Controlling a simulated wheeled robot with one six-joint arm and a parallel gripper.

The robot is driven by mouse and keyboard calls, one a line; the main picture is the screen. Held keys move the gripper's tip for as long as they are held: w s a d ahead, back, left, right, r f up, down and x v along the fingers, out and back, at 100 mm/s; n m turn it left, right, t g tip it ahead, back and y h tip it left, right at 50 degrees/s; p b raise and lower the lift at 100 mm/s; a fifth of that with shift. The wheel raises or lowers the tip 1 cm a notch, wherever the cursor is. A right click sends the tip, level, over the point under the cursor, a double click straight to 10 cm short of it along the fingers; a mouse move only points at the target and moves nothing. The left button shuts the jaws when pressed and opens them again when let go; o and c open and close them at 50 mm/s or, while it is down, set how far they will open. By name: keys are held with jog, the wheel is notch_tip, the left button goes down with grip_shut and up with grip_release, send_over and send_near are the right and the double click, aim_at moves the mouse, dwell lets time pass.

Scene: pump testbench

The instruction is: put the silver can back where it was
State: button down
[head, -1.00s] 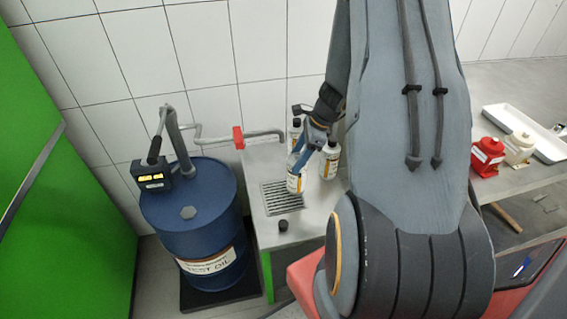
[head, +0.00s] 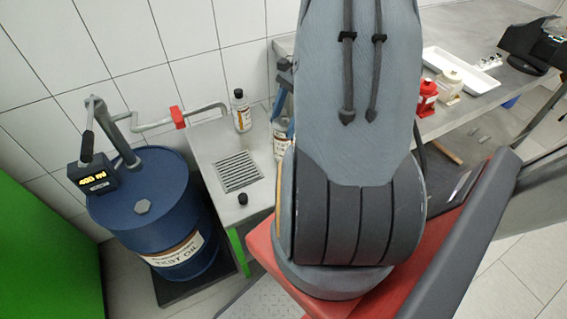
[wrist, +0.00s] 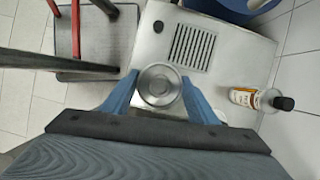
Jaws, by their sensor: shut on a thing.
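In the wrist view the silver can (wrist: 158,85) shows its round metal top between the two blue fingers of my gripper (wrist: 160,79), which is shut on it. The can's underside and what is beneath it are hidden. In the head view my gripper (head: 286,107) is mostly covered by my arm, at the bench's right side. A pale labelled container (head: 281,146) shows beside the fingers there; I cannot tell whether it is the held can or one standing behind.
A dark-capped labelled bottle (head: 241,112) stands at the back of the steel bench (head: 212,140); the wrist view shows it right of the can. The bench has a drain grille (head: 239,171) and a black knob (head: 243,199). A blue oil drum (head: 150,215) stands left.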

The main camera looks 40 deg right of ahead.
jog(key=shift+s+a, duration=0.2)
jog(key=shift+s, duration=0.05)
jog(key=shift+f+p, duration=1.1)
jog(key=shift+f, duration=3.75)
jog(key=c, duration=0.7)
grip_release()
